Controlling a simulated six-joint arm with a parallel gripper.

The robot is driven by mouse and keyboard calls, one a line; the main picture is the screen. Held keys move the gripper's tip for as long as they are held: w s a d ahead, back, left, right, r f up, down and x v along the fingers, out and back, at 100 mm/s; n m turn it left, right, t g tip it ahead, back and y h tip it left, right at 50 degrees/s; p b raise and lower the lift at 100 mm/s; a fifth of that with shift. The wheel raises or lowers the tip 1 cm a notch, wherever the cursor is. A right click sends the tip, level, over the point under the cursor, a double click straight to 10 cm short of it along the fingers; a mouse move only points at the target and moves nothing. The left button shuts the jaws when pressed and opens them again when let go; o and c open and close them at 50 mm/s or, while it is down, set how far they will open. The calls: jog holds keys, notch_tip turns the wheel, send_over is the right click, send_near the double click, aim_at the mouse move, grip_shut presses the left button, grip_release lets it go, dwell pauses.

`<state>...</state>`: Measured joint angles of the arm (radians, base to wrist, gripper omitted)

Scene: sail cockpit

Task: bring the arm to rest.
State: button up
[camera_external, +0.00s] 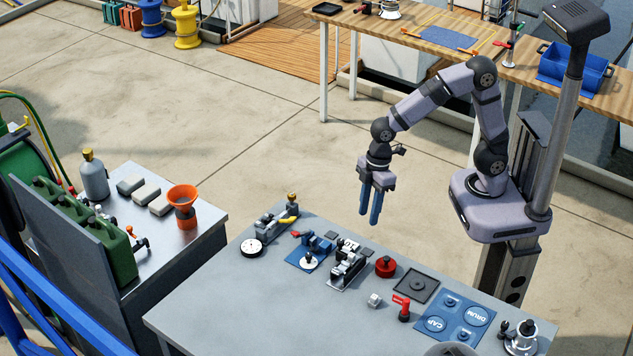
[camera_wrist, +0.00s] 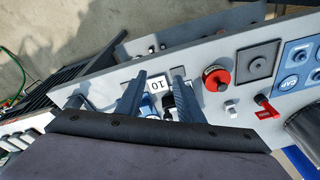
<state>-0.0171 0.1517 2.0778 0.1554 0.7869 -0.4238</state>
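My gripper (camera_external: 369,216) hangs in the air above the back edge of the grey table (camera_external: 225,305), with its two blue fingers pointing down. My arm is bent, reaching left from its mount at the right. In the wrist view, the fingers of my gripper (camera_wrist: 159,80) stand apart, with table fittings showing below and between them. The gripper is open and nothing is held. The fingers look clear of everything on the table.
On the table stand a black-and-silver fitting (camera_external: 348,265), a blue-based fitting (camera_external: 312,250), a red round part (camera_external: 385,266), a dark square tray (camera_external: 416,285), a red-handled part (camera_external: 402,308) and a blue labelled mat (camera_external: 455,318). A side bench holds an orange funnel (camera_external: 183,205).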

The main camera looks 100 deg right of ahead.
jog(key=s+d+f+m+g+h+p, duration=0.1)
jog(key=s+d+m, duration=0.1)
jog(key=s, duration=0.6)
jog(key=s+d+f+m+g, duration=0.1)
jog(key=s+d+f+m, duration=0.1)
jog(key=s, duration=0.5)
notch_tip(320, 180, down, 9)
jog(key=b, duration=0.9)
jog(key=shift+s+a, duration=0.15)
jog(key=shift+a, duration=0.15)
